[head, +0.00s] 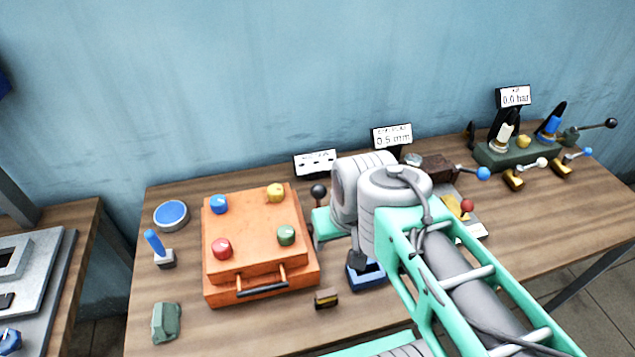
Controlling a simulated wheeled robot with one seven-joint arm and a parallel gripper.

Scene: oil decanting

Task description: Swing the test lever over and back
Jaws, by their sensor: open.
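No lever is legibly marked as the test lever, so I cannot tell for sure which one it is. A lever with a black ball knob (318,191) stands right of the orange case, its base hidden by my arm. A long lever with a black knob (611,123) sticks out at the far right of the green pump block (497,158), beside the 0.0 bar display (515,96). My gripper (336,250) hangs below my wrist, between the orange case and a blue box (367,277). It is partly hidden and looks open, with nothing seen in it.
The orange case (261,235) with coloured knobs fills the table's left middle. A blue-handled lever (155,243), a round blue dish (171,215) and a green block (166,322) lie left of it. Levers with blue (483,174) and red (467,205) balls stand right of my arm.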

